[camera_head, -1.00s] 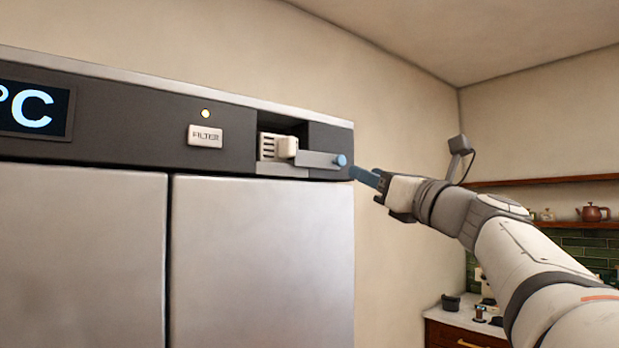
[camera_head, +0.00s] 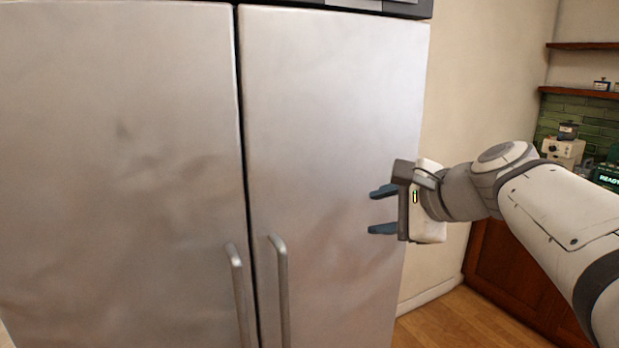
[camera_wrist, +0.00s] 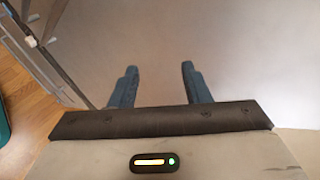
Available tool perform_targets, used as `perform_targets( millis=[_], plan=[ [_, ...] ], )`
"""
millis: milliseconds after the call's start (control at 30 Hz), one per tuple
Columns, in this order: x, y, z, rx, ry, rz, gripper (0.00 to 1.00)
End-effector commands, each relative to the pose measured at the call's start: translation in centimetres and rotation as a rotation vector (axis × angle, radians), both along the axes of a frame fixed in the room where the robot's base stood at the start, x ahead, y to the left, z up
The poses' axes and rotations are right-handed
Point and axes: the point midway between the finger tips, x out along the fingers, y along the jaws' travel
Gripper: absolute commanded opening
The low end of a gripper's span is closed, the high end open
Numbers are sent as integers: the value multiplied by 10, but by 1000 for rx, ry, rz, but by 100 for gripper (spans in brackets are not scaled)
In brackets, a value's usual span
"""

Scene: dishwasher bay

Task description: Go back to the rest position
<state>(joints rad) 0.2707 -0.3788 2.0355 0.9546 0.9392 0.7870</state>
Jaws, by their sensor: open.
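My gripper (camera_head: 383,210) is open, with its two blue fingers apart and nothing between them. In the head view it is in front of the right part of the right steel door (camera_head: 330,120), pointing left. I cannot tell the exact gap to the door. In the wrist view the open fingers (camera_wrist: 158,88) also show empty, with a pale, plain surface beyond them. My arm reaches in from the right side of the head view.
The left steel door (camera_head: 115,150) stands beside the right one; both look shut, with vertical handles (camera_head: 280,290) low near the seam. Wooden floor (camera_head: 450,322) and a brown cabinet (camera_head: 510,275) lie to the right. Shelves (camera_head: 580,92) hang at the back right.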

Motion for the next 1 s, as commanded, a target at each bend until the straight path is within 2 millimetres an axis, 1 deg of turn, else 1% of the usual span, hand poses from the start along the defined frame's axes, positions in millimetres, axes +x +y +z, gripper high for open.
perform_targets(
  millis=[33,67,100,167,200,300,400,500,600,700,1000],
  plan=[
    [-17,6,-33,-146,18,88,43],
    [-27,8,-51,-237,26,145,43],
    [-40,8,-75,-357,36,227,43],
    [-61,7,-108,-530,49,361,43],
    [-76,4,-129,-643,56,455,43],
    [-108,-6,-171,-885,64,689,43],
    [-132,-17,-200,-1066,67,892,43],
    [-147,-26,-217,-1180,66,1035,43],
    [-154,-30,-224,-1236,65,1108,43],
    [-155,-32,-226,-1252,65,1130,43],
    [-155,-32,-226,-1250,65,1126,43]
  ],
)
